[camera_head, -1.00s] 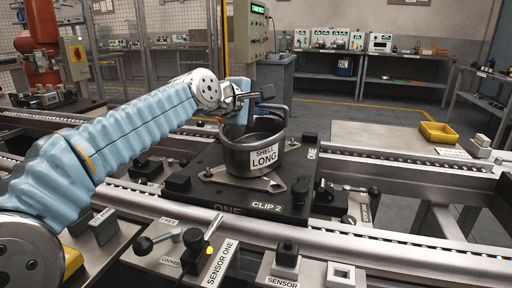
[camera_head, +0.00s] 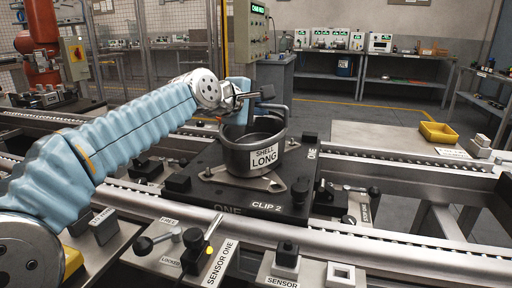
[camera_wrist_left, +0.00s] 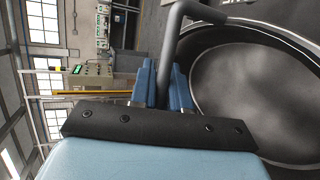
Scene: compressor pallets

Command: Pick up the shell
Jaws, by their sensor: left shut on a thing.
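The shell (camera_head: 236,158) is a dark grey open metal pot with a label reading SHELL LONG. It sits upright on a three-cornered metal plate on the black pallet (camera_head: 218,196), and a bent pipe rises from its rim. My left gripper (camera_head: 240,112) is at the shell's back left rim, by the pipe. In the left wrist view, the blue fingers of my left gripper (camera_wrist_left: 164,88) are shut on the pipe (camera_wrist_left: 168,50), with the open shell (camera_wrist_left: 255,85) to the right. My right gripper is in neither view.
Conveyor rails (camera_head: 400,258) run in front of and behind the pallet. Levers and SENSOR ONE and CLIP 2 labels line the front. A yellow tray (camera_head: 438,133) lies on a table at right. Workbenches (camera_head: 405,82) and an orange robot arm (camera_head: 38,45) stand farther back.

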